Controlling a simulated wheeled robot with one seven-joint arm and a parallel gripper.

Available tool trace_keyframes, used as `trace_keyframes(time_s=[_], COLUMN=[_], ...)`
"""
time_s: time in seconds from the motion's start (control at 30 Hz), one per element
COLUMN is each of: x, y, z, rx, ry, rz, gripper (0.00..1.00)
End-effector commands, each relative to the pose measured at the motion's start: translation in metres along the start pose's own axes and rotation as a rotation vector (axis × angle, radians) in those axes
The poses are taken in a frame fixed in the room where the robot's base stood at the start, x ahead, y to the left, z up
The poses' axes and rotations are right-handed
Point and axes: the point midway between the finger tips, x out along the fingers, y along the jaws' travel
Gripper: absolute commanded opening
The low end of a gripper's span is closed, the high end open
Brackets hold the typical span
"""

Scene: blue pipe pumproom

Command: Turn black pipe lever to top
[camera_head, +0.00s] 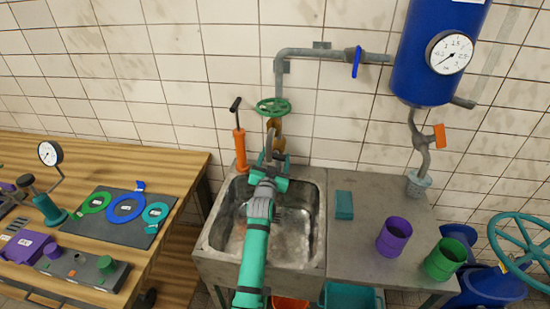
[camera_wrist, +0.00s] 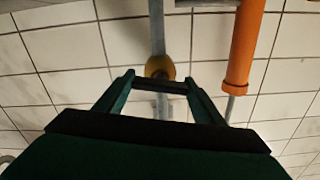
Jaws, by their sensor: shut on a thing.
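The black pipe lever (camera_wrist: 147,86) shows in the wrist view as a short dark bar just in front of a brass-coloured fitting on the grey vertical pipe. My gripper (camera_wrist: 160,80) has its two green fingers either side of this bar and is shut on it. In the head view my gripper (camera_head: 270,160) reaches over the sink to the pipe, below the brass fitting (camera_head: 274,124). The lever is hidden there behind my gripper, so its angle is hard to tell.
An orange hand pump (camera_head: 239,150) with a black handle stands close left of the pipe. A green handwheel (camera_head: 273,107) sits above the fitting. The metal sink (camera_head: 318,225) is below my arm. Purple (camera_head: 394,237) and green (camera_head: 445,259) cups stand on the counter at right.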

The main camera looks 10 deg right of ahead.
Motion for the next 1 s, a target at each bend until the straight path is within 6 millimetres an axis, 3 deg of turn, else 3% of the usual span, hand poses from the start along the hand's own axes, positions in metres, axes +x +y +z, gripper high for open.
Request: trace_keyframes(time_s=[0.4, 0.97, 1.0], x=[0.0, 0.0, 0.0], y=[0.001, 0.0007, 0.0007], z=[0.0008, 0.0005, 0.0005], rx=[-0.196, -0.226, -0.226], ry=[-0.002, -0.001, -0.001], rz=[0.001, 0.001, 0.001], gripper=[0.4, 0.4, 0.72])
